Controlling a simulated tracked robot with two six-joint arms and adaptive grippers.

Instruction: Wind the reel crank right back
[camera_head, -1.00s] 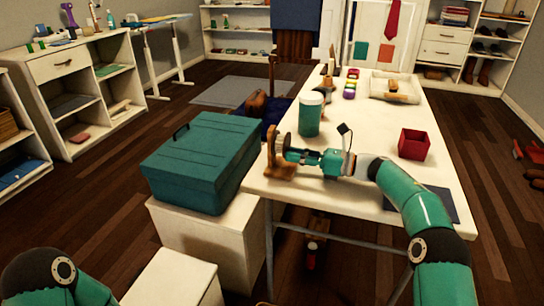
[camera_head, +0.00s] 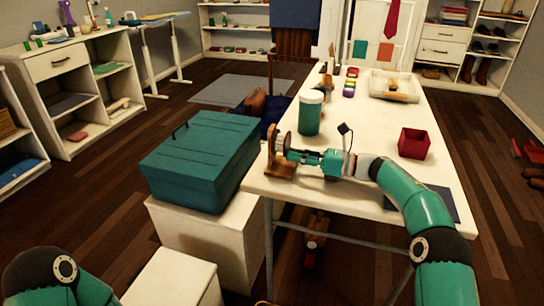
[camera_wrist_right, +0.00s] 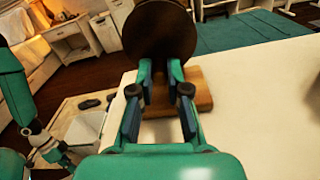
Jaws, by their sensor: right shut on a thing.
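The reel (camera_head: 282,146) stands on the near left corner of the white table, with a round disc on a wooden base (camera_head: 281,171). My right gripper (camera_head: 297,155) reaches it from the right. In the right wrist view, the two fingers of my right gripper (camera_wrist_right: 161,72) are closed in at the brown reel disc (camera_wrist_right: 160,32), above the wooden base (camera_wrist_right: 198,92). The crank handle itself is hidden between and behind the fingers. My left arm shows at the lower left of the head view; a small left gripper (camera_wrist_right: 52,145) shows in the right wrist view, its fingers unclear.
A red box (camera_head: 414,144) and a dark mat (camera_head: 430,203) lie to the right on the table (camera_head: 375,120). A teal toolbox (camera_head: 203,160) stands left of the table on a white block (camera_head: 215,235).

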